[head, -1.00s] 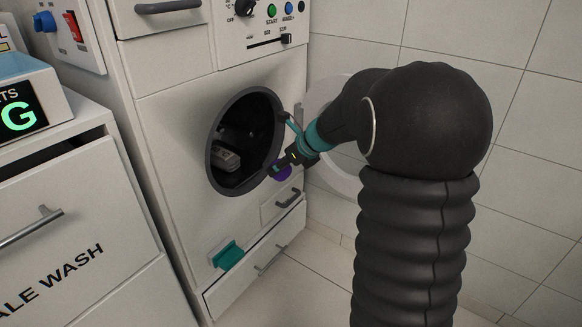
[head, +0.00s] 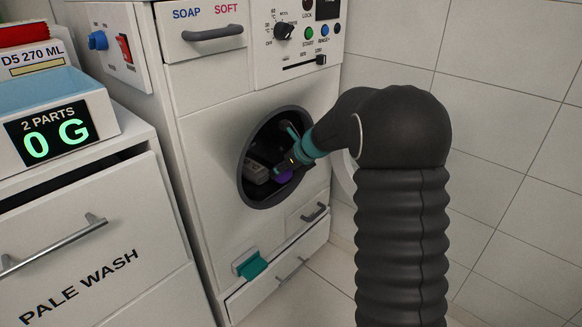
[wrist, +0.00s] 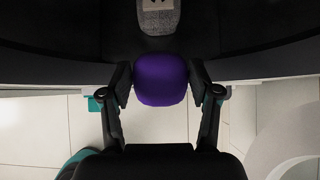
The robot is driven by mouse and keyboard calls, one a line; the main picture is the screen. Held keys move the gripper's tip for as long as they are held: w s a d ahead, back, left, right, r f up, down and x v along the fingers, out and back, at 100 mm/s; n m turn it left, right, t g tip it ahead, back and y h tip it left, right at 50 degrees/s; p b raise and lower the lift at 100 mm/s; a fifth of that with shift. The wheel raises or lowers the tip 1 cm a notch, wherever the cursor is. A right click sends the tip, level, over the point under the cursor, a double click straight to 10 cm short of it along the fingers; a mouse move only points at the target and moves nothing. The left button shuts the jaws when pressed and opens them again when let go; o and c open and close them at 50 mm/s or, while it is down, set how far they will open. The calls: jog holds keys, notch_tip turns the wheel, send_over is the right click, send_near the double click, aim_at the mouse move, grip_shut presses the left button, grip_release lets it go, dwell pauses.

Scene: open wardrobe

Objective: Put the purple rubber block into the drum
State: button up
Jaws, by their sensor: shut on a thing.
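The purple rubber block (wrist: 161,80) is between the two fingertips of my gripper (wrist: 160,78) in the wrist view, with both fingers touching its sides. In the head view the block (head: 284,176) shows partly below my gripper (head: 285,165), at the mouth of the drum (head: 247,190). The drum is a dark round opening with a grey rim in the white machine front. A grey, fabric-like piece (head: 257,170) lies inside the drum, and it also shows ahead of the block in the wrist view (wrist: 158,20).
The round door (head: 344,180) stands open at the right, partly behind my arm. A teal latch (head: 251,265) sticks out below the drum. A white cabinet with a scale reading 0 G (head: 60,130) stands at the left.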

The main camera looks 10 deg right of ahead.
jog(key=w+a+p, duration=0.3)
jog(key=w+a, duration=0.1)
jog(key=w, duration=0.2)
jog(key=shift+a, duration=0.25)
jog(key=shift+w, duration=0.1)
jog(key=o, duration=1.4)
jog(key=shift+o, duration=0.2)
